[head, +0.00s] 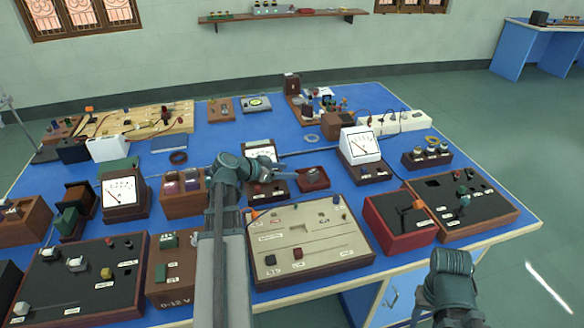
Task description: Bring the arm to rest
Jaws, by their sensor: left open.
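My left arm (220,245) reaches up from the bottom over the blue bench (385,265). My left gripper (274,170) is at its far end, pointing right, above the middle of the bench near a meter box. It is small in the picture; its jaws look open and I see nothing held in them. Part of my right arm (450,285) shows at the lower right, beyond the bench's front edge. Its gripper is not in view.
The bench is crowded. A beige panel box (310,240), a dark red box (398,222) and a brown-framed panel (460,208) line the front right. A white meter (360,147) stands behind them. Open floor (530,265) lies to the right.

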